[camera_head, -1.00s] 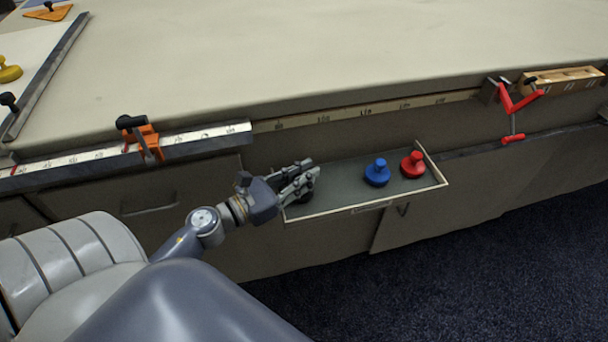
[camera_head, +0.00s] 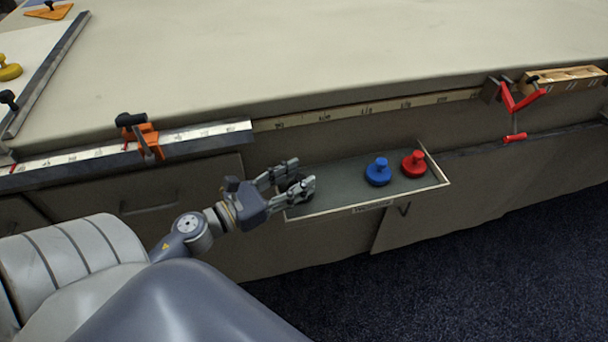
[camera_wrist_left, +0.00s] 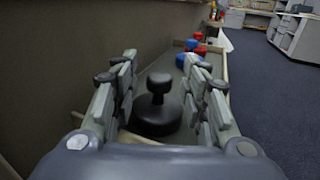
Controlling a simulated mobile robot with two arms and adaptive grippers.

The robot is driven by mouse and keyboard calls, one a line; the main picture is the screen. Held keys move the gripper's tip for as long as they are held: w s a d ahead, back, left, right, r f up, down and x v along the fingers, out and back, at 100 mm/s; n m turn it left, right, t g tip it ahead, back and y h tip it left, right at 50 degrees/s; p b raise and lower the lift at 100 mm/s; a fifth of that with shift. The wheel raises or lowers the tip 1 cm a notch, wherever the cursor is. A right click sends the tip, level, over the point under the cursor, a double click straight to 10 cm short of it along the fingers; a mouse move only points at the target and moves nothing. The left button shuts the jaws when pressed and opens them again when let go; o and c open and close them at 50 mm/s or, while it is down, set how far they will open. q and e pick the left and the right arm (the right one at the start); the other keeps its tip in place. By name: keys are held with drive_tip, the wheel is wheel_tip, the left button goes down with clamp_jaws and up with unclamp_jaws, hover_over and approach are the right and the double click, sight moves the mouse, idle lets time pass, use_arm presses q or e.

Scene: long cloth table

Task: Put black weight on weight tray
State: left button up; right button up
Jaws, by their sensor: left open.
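The black weight (camera_wrist_left: 157,112) stands upright on the weight tray (camera_head: 340,171), at the tray's left end. In the left wrist view it sits between the spread fingers. In the head view my left gripper (camera_head: 298,180) is open at the tray's left end and mostly hides the black weight (camera_head: 291,183). A blue weight (camera_head: 378,172) and a red weight (camera_head: 413,163) stand on the right part of the tray. My right gripper is not in view.
The long cloth table (camera_head: 300,60) lies above the tray. An orange clamp (camera_head: 142,139) grips the metal ruler edge, and a red clamp (camera_head: 517,102) hangs at the right. A yellow weight (camera_head: 9,70) sits at the far left. The tray's middle is free.

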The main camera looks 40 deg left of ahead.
use_arm(q)
drive_tip(key=b+v, duration=0.1)
drive_tip(key=v, duration=0.8)
drive_tip(key=shift+s, duration=0.15)
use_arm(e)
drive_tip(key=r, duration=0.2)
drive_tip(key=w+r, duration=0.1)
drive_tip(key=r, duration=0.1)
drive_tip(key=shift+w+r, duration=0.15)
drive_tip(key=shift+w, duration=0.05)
use_arm(q)
drive_tip(key=shift+r, duration=0.1)
